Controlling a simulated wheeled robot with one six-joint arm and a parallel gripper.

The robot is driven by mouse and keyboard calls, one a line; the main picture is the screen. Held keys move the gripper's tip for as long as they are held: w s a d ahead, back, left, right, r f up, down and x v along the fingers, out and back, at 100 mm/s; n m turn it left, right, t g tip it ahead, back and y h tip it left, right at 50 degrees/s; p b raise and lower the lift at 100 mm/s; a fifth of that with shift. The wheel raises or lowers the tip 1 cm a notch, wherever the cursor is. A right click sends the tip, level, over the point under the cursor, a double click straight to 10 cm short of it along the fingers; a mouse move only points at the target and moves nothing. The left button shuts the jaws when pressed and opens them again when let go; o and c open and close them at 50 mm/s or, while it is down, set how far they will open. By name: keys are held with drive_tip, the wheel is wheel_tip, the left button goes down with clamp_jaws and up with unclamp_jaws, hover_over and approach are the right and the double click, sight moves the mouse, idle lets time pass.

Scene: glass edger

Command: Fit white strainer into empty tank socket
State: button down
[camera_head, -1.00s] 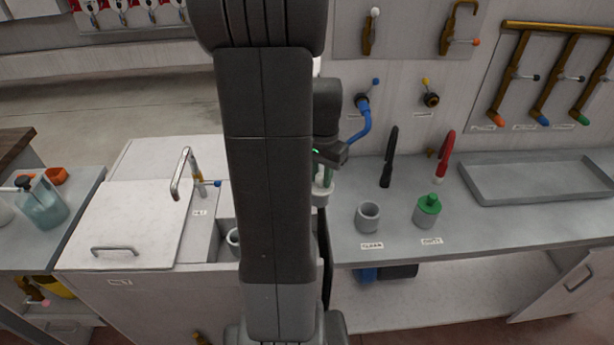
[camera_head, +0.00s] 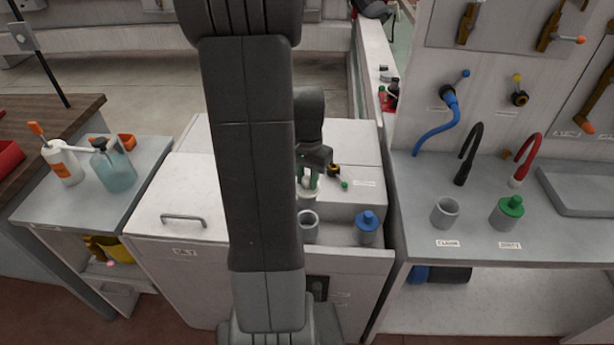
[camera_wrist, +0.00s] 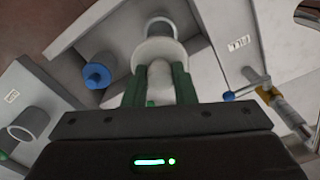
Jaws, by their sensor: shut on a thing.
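My gripper (camera_head: 308,180) is shut on the white strainer (camera_head: 309,193). In the wrist view, its green fingers (camera_wrist: 159,84) clasp the strainer's narrow upper part, and its wide white rim (camera_wrist: 160,50) shows beyond them. The empty grey tank socket (camera_head: 309,227) is an open-topped cup in the tank's recess. In the head view the strainer is just above it in the picture; the height gap is unclear. In the wrist view a grey cylinder (camera_wrist: 160,25), probably this socket, is partly hidden behind the strainer. My arm hides the recess's left part.
A blue-topped grey strainer (camera_head: 367,229) stands right of the socket. A tap with a green-tipped handle (camera_head: 336,172) is close by my gripper. On the right bench stand an empty grey cup (camera_head: 445,212) and a green-topped one (camera_head: 509,211). The white tank lid (camera_head: 183,195) lies left.

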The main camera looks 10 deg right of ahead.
drive_tip(key=shift+f, duration=0.1)
drive_tip(key=shift+f+b, duration=2.35)
drive_tip(key=shift+f, duration=0.55)
wheel_tip(320, 180, down, 7)
drive_tip(key=b, duration=0.5)
drive_tip(key=shift+r, duration=0.2)
idle(0.9)
drive_tip(key=c, duration=1.1)
unclamp_jaws()
drive_tip(key=shift+r, duration=0.1)
approach(307, 194)
drive_tip(key=f, duration=0.1)
drive_tip(key=w+f, duration=0.1)
drive_tip(key=f, duration=0.1)
drive_tip(key=w+f+p, duration=0.1)
drive_tip(key=f, duration=0.1)
drive_tip(key=shift+w+d+f, duration=0.1)
drive_tip(key=shift+w+d, duration=0.05)
drive_tip(key=shift+d, duration=0.1)
drive_tip(key=shift+f, duration=0.1)
